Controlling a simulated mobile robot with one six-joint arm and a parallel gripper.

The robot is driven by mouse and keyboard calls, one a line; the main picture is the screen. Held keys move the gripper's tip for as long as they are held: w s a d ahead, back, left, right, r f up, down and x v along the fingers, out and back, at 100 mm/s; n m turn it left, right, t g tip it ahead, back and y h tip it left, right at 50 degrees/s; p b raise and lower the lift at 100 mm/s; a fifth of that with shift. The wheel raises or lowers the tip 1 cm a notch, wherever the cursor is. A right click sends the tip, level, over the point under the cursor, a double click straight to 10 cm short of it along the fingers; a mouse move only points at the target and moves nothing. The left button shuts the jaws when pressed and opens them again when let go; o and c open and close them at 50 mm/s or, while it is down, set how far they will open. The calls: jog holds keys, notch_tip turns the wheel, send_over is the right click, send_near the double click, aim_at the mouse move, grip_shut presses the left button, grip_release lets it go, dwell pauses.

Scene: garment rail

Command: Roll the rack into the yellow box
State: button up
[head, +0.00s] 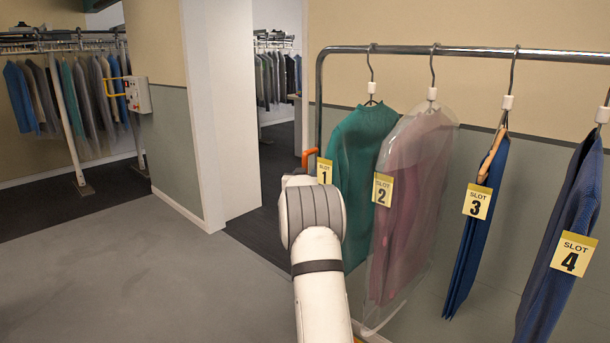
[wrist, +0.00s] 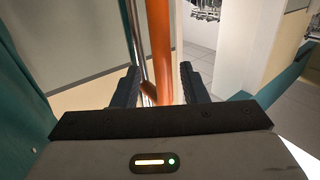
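The rack (head: 460,50) is a chrome rail with a left post (head: 319,100), carrying garments tagged SLOT 1 to SLOT 4. An orange handle (head: 310,154) is on the left post, partly hidden behind my arm. In the wrist view, the orange handle (wrist: 162,50) runs upright between the two fingers of my gripper (wrist: 158,88), beside the chrome post (wrist: 137,40). Gaps show on both sides of the handle, so my gripper is open around it. My gripper is hidden in the head view.
A green garment (head: 365,150) hangs nearest the handle, close to my arm. A white wall end (head: 222,110) stands left of the rack, with a doorway behind. Another garment rail (head: 60,40) is at the far left. The grey floor (head: 120,270) at front left is clear.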

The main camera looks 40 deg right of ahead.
jog(key=shift+b+v, duration=0.35)
jog(key=shift+v, duration=2)
jog(key=s+a+r+n+g+y+p, duration=0.1)
jog(key=s+a+n+y, duration=0.35)
jog(key=a, duration=0.95)
jog(key=s+a+n+g+y, duration=0.1)
jog(key=s+a+y, duration=0.5)
jog(key=a, duration=0.7)
jog(key=s+a+f+n+g, duration=0.1)
jog(key=s+a+f+g, duration=0.1)
jog(key=s, duration=0.9)
jog(key=s+a+f+n+g+y+p, duration=0.1)
jog(key=s+a+f+g, duration=0.2)
jog(key=s+a, duration=0.4)
jog(key=s+a+f+n+g, duration=0.1)
jog(key=s+a+f+g, duration=0.1)
jog(key=s, duration=1.3)
jog(key=shift+s+a+f+g+y, duration=0.3)
jog(key=shift+a+g, duration=0.5)
jog(key=shift+a, duration=0.35)
jog(key=shift+s, duration=0.1)
